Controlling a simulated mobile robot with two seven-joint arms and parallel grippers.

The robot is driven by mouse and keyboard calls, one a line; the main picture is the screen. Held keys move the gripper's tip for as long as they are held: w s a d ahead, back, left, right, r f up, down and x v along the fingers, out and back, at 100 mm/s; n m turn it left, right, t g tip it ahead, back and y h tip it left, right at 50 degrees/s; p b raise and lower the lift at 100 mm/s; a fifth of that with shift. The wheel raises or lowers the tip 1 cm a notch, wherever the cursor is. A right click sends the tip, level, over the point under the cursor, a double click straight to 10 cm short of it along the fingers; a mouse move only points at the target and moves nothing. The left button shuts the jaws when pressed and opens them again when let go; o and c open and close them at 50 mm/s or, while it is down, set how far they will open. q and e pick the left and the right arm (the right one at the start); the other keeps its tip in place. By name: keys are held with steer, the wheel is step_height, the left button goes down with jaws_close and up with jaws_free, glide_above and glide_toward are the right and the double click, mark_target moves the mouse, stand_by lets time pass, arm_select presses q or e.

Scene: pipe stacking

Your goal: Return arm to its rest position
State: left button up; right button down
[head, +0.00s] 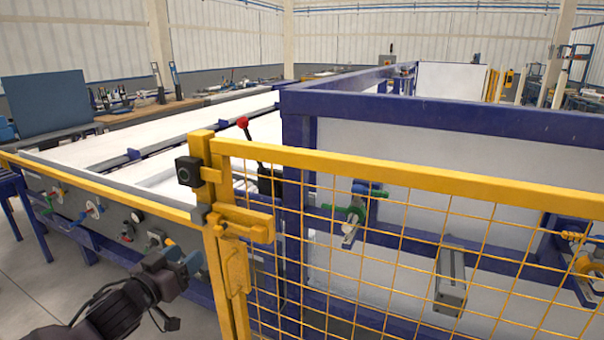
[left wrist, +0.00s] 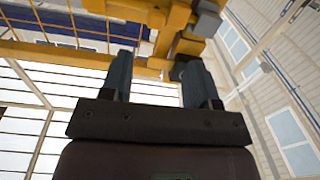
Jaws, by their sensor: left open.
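My left arm comes in from the lower left of the head view. Its dark left gripper (head: 184,290) is in front of the grey side panel of the bench, left of the yellow gate post. In the left wrist view the same gripper (left wrist: 160,78) shows its two grey fingers spread apart with nothing between them. The gripper appears to hold nothing. My right arm and right gripper are not in view.
A yellow gate post (head: 230,270) and yellow mesh fence (head: 400,240) stand close to the right. Behind are a blue frame (head: 296,160), a red-knobbed lever (head: 242,123) and a long white bench (head: 160,150). Valves and gauges (head: 92,210) line the side panel. Bare floor (head: 40,270) shows at lower left.

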arm_select(q)
steer(key=s+d+f+n+g+y, duration=0.1)
steer(key=s+f+g+y, duration=0.4)
steer(key=s+f, duration=2.3)
steer(key=shift+s+d+f+n+g+y, duration=0.3)
steer(key=shift+s+d+n+g+y, duration=0.15)
steer(key=shift+s, duration=0.45)
steer(key=shift+a, duration=0.15)
